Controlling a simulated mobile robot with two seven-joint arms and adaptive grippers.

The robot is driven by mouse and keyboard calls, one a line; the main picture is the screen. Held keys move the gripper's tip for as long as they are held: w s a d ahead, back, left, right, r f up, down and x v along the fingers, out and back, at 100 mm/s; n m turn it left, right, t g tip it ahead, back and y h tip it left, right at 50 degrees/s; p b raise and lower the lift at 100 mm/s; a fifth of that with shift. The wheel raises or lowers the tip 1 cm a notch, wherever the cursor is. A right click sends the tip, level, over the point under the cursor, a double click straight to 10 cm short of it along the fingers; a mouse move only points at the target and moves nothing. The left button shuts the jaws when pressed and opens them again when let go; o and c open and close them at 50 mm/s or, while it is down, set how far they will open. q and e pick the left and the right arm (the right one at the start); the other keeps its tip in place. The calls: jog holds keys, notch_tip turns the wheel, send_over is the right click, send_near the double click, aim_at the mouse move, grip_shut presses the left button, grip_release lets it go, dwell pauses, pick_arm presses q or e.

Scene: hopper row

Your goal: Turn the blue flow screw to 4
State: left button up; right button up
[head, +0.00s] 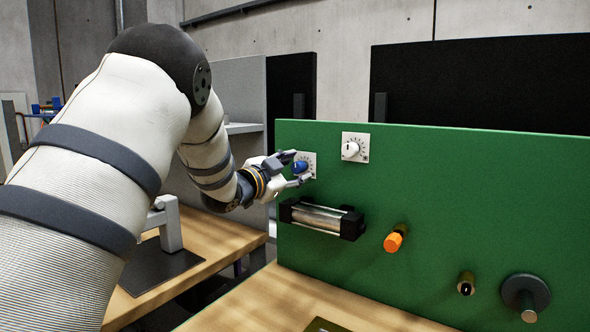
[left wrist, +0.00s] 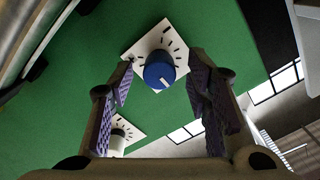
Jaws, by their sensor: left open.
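The blue flow screw (head: 301,167) is a blue knob on a white dial plate with black tick marks, fixed to the green panel (head: 470,200). In the left wrist view the blue knob (left wrist: 159,70) shows a white pointer line, and its plate (left wrist: 150,46) has ticks; I cannot read any numbers. My left gripper (head: 299,168) is open in front of the knob, with one finger above it and one below in the head view. In the left wrist view the fingers (left wrist: 160,88) stand apart on both sides of the knob. My right gripper is not in view.
A white knob on a similar plate (head: 355,148) sits right of the blue one. Below are a clear cylinder with black ends (head: 318,216), an orange knob (head: 394,241), a small brass fitting (head: 466,284) and a dark round knob (head: 526,294). The wooden bench (head: 290,297) runs below.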

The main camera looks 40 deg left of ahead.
pick_arm(q)
jog(key=shift+w, duration=0.2)
grip_shut()
jog(key=n, duration=0.5)
grip_release()
jog(key=shift+s, duration=0.1)
jog(key=s+d, duration=0.1)
jog(key=s, duration=1)
jog(key=shift+s, duration=0.4)
jog(key=shift+d, duration=0.1)
